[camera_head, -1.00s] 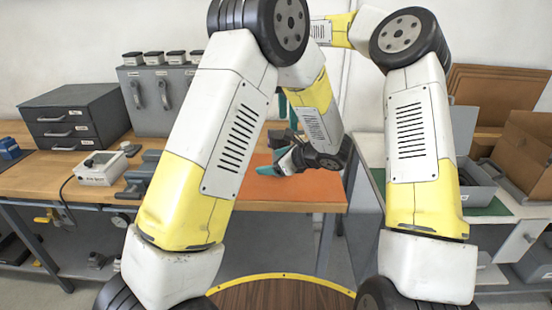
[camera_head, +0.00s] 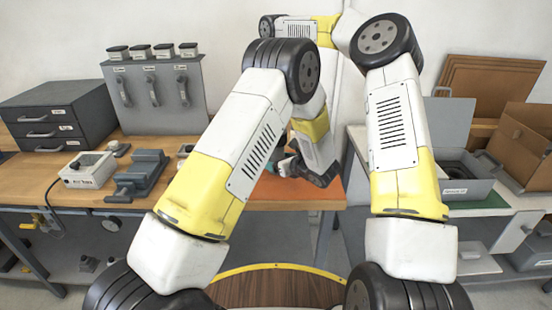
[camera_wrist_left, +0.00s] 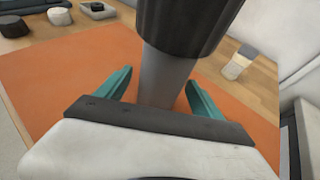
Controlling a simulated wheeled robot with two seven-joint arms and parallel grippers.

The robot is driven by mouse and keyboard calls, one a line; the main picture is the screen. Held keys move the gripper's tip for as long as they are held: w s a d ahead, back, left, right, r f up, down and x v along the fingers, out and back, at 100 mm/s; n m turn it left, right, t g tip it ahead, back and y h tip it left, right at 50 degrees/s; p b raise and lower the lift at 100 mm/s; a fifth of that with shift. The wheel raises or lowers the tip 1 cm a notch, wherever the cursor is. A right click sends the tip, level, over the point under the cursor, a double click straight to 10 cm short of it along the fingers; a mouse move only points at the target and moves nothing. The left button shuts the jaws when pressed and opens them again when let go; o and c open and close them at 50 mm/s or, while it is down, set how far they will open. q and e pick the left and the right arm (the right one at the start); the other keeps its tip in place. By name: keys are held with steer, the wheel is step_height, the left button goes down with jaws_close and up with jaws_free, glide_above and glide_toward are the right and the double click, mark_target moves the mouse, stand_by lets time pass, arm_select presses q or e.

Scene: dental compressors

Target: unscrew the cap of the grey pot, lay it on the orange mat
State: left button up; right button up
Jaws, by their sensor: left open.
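In the left wrist view, the grey pot (camera_wrist_left: 165,78) shows as a smooth grey body under a wider, dark, ribbed cap (camera_wrist_left: 190,22). The cap is on the pot. My left gripper (camera_wrist_left: 160,92) is open, with one teal finger on each side of the grey body and gaps visible. The pot's base is hidden behind the gripper. The orange mat (camera_wrist_left: 55,75) spreads below and around; its front part (camera_head: 300,194) shows in the head view. There, my left gripper (camera_head: 283,165) is largely covered by my own arm, and the pot is hidden. My right gripper is out of sight.
A white-topped control box (camera_head: 88,168) and a grey vise-like block (camera_head: 140,172) stand left on the wooden bench. A grey bin (camera_head: 460,188) and cardboard box (camera_head: 528,140) are at right. Small round items, one white (camera_wrist_left: 60,16), one black (camera_wrist_left: 13,26), lie beyond the mat.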

arm_select(q)
steer(key=shift+w+a+f, duration=0.2)
steer(key=shift+w+a, duration=0.1)
steer(key=shift+w, duration=0.15)
jaws_close()
